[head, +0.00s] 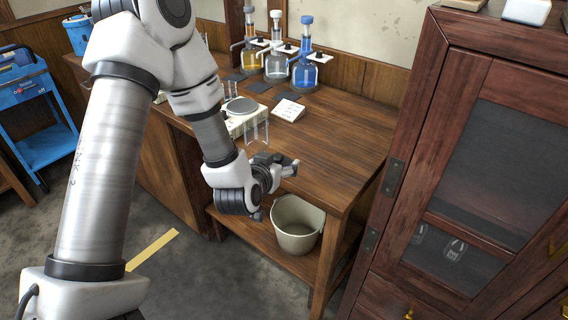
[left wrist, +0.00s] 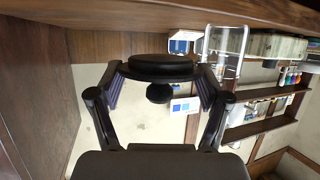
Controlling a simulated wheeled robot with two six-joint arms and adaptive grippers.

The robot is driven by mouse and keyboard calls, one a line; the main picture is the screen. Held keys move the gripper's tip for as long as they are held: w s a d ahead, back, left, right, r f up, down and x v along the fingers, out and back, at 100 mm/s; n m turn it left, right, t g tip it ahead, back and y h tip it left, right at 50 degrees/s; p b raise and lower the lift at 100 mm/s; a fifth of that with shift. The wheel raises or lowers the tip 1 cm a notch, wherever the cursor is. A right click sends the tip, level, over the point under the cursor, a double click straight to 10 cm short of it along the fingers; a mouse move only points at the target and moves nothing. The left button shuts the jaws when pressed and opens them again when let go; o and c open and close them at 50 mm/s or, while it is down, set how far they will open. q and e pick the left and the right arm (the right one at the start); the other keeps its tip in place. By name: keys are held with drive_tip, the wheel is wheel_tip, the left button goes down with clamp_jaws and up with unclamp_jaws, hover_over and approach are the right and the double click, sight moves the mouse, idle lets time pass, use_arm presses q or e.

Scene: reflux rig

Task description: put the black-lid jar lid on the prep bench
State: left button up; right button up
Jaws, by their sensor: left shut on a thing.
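My left gripper (head: 283,168) is over the front edge of the wooden bench (head: 335,135), near its right end. In the left wrist view my left gripper (left wrist: 160,74) is shut on the black lid (left wrist: 160,66), a flat round disc with a round knob. The fingers hold the disc at its two sides. That view looks upside down, with the bench wood along its top and the lid's disc facing it. I cannot tell whether the lid touches the bench. In the head view the lid cannot be made out clearly. My right gripper is not in view.
Bottles with coloured liquid (head: 305,72) stand behind. A bucket (head: 297,225) sits on the lower shelf. A cabinet (head: 440,130) stands right. The bench's right front is clear.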

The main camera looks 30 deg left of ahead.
use_arm(q)
drive_tip(key=p, duration=0.1)
hover_over(284, 152)
drive_tip(key=s+d, duration=0.2)
drive_tip(key=s, duration=0.1)
drive_tip(key=shift+a+f, duration=0.1)
drive_tip(key=shift+f, duration=0.25)
drive_tip(key=shift+w+a+f, duration=0.15)
drive_tip(key=shift+w, duration=0.2)
wheel_tip(284, 152, down, 3)
drive_tip(key=shift+r+p, duration=0.15)
drive_tip(key=shift+p, duration=0.2)
drive_tip(key=shift+f, duration=0.4)
drive_tip(key=o, duration=0.9)
drive_tip(key=shift+f, duration=0.1)
